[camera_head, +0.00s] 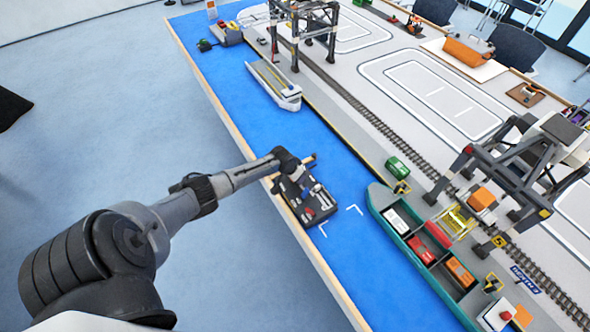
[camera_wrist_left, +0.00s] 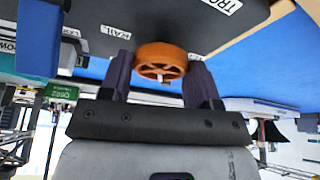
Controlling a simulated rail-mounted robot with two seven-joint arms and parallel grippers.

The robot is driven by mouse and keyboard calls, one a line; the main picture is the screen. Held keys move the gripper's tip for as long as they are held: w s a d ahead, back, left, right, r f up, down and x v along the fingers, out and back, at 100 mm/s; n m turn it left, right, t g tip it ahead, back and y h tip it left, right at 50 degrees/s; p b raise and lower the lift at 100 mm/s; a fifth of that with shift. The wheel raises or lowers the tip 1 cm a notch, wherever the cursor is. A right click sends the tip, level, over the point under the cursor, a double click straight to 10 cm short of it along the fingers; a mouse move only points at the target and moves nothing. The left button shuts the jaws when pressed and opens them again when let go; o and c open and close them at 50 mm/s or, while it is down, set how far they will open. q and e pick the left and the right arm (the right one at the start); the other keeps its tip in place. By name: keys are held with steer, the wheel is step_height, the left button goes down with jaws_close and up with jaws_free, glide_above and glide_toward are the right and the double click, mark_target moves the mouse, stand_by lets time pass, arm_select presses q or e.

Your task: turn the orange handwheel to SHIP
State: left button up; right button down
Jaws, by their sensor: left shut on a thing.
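The orange handwheel (camera_wrist_left: 161,54) is in the left wrist view, on a dark control panel. My left gripper (camera_wrist_left: 161,66) is shut on it, with one dark finger on each side of its rim. Labels on the panel include one reading RAIL (camera_wrist_left: 116,32) and a partly cut-off one starting TRO (camera_wrist_left: 223,5). I see no SHIP label. In the head view my left gripper (camera_head: 298,181) is at the dark control panel (camera_head: 311,207) by the blue table's near edge. The arm hides the wheel there. My right gripper is in neither view.
A teal ship (camera_head: 398,222) with containers lies right of the panel, beside a grey gantry crane (camera_head: 510,165). A grey ship (camera_head: 273,85) and another crane (camera_head: 303,22) stand farther back. Blue surface around the panel is mostly clear.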

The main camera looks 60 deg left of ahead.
arm_select(q)
steer(key=shift+r+n+p, duration=0.1)
steer(key=shift+n+p, duration=0.25)
steer(key=shift+n, duration=0.05)
stand_by(0.4)
steer(key=o, duration=0.9)
steer(key=shift+s+r, duration=0.1)
steer(key=shift+r, duration=0.15)
steer(key=shift+d+p+v, duration=0.1)
steer(key=shift+p+v, duration=0.85)
steer(key=shift+v, duration=2.35)
steer(key=shift+d+p+v, duration=0.15)
steer(key=shift+p+v, duration=0.75)
steer(key=shift+v, duration=2.35)
